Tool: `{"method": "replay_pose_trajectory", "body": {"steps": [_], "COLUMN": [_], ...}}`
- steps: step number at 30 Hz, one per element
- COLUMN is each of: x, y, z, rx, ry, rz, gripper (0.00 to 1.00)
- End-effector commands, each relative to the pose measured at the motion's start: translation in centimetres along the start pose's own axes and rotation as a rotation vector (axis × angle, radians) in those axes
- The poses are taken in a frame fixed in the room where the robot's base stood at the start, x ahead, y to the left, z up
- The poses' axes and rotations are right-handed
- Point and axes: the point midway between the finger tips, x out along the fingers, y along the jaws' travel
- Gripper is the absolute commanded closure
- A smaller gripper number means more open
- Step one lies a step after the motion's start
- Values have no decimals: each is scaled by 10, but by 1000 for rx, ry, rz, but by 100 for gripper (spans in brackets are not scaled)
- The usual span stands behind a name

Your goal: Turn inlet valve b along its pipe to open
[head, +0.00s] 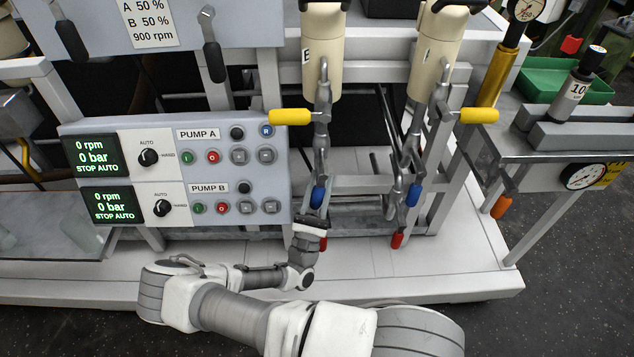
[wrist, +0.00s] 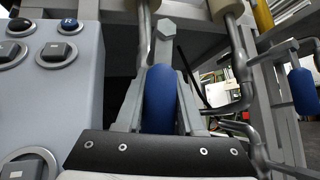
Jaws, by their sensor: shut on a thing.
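The left blue valve handle (head: 318,196) hangs down on the pipe under the cream vessel marked E. My gripper (head: 316,212) reaches up to it from below. In the wrist view the blue handle (wrist: 159,98) stands upright between the two grey fingers of my gripper (wrist: 160,110), which are shut on it. A second blue handle (head: 413,195) hangs on the right pipe; it also shows at the right of the wrist view (wrist: 304,91). No label on either blue handle is readable, so I cannot tell which is inlet valve b.
Yellow handles (head: 291,117) (head: 479,116) stick out sideways above. A red handle (head: 397,240) hangs low right, and another red one (head: 323,243) is partly hidden behind my wrist. The pump panel (head: 215,180) stands close left, reading 0 rpm, 0 bar.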

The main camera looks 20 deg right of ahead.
Motion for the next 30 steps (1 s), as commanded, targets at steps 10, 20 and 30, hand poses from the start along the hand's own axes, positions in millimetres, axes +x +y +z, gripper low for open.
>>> {"method": "replay_pose_trajectory", "body": {"steps": [10, 20, 30], "x": [0, 0, 0], "y": [-2, -2, -3], "z": [0, 0, 0], "rx": [-111, -134, -137], "ry": [-29, -35, -35], "rz": [110, 132, 130], "gripper": [100, 100, 48]}}
